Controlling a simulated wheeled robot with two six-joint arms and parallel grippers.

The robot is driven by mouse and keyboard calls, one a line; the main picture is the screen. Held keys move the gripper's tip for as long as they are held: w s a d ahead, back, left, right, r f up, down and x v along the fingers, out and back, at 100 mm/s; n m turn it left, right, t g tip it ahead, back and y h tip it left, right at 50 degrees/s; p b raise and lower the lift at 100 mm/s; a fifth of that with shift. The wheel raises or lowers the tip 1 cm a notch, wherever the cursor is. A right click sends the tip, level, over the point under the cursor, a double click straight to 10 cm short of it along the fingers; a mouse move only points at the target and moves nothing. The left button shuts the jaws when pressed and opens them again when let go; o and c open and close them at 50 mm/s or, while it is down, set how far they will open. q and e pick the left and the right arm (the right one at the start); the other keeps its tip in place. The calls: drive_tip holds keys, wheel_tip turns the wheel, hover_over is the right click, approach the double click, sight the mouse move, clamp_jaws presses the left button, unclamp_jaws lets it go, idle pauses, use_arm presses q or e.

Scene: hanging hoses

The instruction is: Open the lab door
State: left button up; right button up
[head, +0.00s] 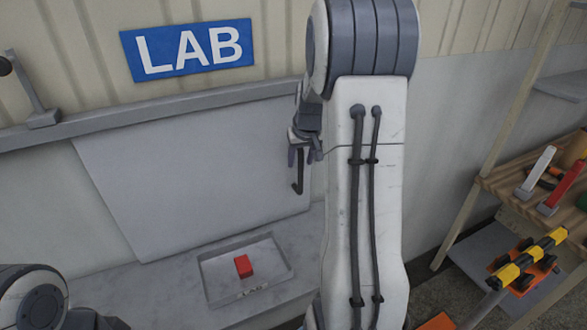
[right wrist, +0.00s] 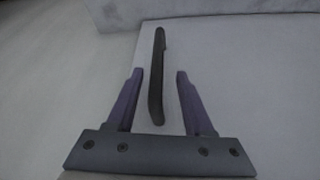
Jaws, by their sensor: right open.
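The lab door (head: 185,165) is a pale grey panel under the LAB sign. Its dark bar handle (head: 298,172) is near the panel's right edge. My right gripper (head: 301,152) is at the handle, partly hidden behind my own right arm. In the right wrist view, the open right gripper (right wrist: 160,72) has one finger on each side of the dark handle (right wrist: 157,95), with a visible gap on both sides. The handle is not gripped. Part of my left arm shows at the lower left; its fingers are out of view.
A blue LAB sign (head: 188,48) hangs above a grey rail (head: 220,97). A shallow tray (head: 272,250) with a red block (head: 243,266) is below the door. A wooden shelf (head: 478,215) with tools stands at the right.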

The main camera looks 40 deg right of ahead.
sight(299, 168)
drive_tip(key=p+x, duration=0.1)
drive_tip(key=x, duration=0.4)
drive_tip(key=shift+d, duration=0.1)
clamp_jaws()
idle(1.2)
